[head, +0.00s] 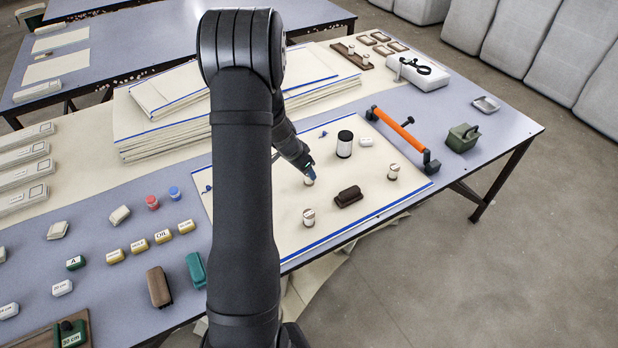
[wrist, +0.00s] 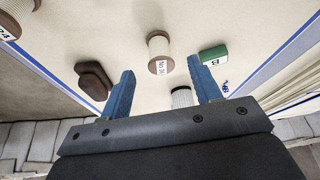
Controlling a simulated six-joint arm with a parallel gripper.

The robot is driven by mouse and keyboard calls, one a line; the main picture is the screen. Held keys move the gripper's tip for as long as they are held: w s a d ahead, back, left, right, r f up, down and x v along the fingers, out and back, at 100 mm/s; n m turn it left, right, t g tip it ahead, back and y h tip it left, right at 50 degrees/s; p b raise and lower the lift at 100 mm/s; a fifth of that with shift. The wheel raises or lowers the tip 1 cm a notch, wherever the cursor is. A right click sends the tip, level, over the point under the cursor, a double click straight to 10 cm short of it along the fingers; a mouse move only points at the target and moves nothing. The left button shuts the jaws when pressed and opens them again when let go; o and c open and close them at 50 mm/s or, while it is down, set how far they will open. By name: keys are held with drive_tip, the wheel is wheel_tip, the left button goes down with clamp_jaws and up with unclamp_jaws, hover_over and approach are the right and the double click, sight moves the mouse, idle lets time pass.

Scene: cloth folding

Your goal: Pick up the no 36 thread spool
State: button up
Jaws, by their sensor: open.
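A spool of pale thread with brown ends (wrist: 159,50) stands on the cream cloth in the wrist view, beyond my fingertips. Its label starts with "No"; the digits are too small to read surely. My gripper (wrist: 161,82) is open, with two blue fingers apart and no spool held. In the head view my gripper (head: 311,168) is low over the cloth, just above a pale spool (head: 309,181) that it partly covers. Two more pale spools stand nearby, one at the front (head: 308,218) and one to the right (head: 393,173).
A dark brown block (head: 348,197) lies among the spools and shows left of my fingers in the wrist view (wrist: 92,78). A black-topped white jar (head: 345,146) stands behind. An orange-handled tool (head: 392,129) lies at the cloth's right edge. Stacked cloths (head: 160,138) are behind my arm.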

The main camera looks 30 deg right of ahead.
drive_tip(key=shift+d+x, duration=0.15)
drive_tip(key=shift+x, duration=1.15)
drive_tip(key=shift+d+x, duration=0.1)
drive_tip(key=shift+x, duration=1.25)
drive_tip(key=shift+r, duration=0.1)
drive_tip(key=shift+c, duration=0.2)
drive_tip(key=c, duration=1)
